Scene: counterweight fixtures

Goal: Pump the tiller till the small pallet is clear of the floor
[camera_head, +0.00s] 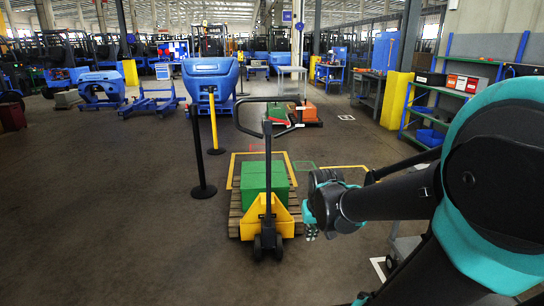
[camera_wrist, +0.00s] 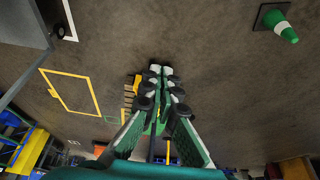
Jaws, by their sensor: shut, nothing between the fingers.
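A yellow pallet jack (camera_head: 257,219) stands in the middle of the floor in the head view. Its black tiller (camera_head: 268,165) stands roughly upright, with a loop handle (camera_head: 241,129) at the top. The small wooden pallet (camera_head: 235,216) lies behind the jack's body and carries green boxes (camera_head: 254,187). I cannot tell whether there is a gap under the pallet. My gripper (camera_head: 311,236) is shut and empty, to the right of the jack and apart from the tiller in the picture. In the wrist view my gripper (camera_wrist: 160,72) hides most of the jack; pallet slats (camera_wrist: 128,101) show beside it.
A black post (camera_head: 203,160) and a yellow-black post (camera_head: 213,125) stand left of the pallet. Yellow floor lines (camera_head: 345,168) mark bays. A green cone (camera_wrist: 281,27) shows in the wrist view. Shelves (camera_head: 430,105) stand at right.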

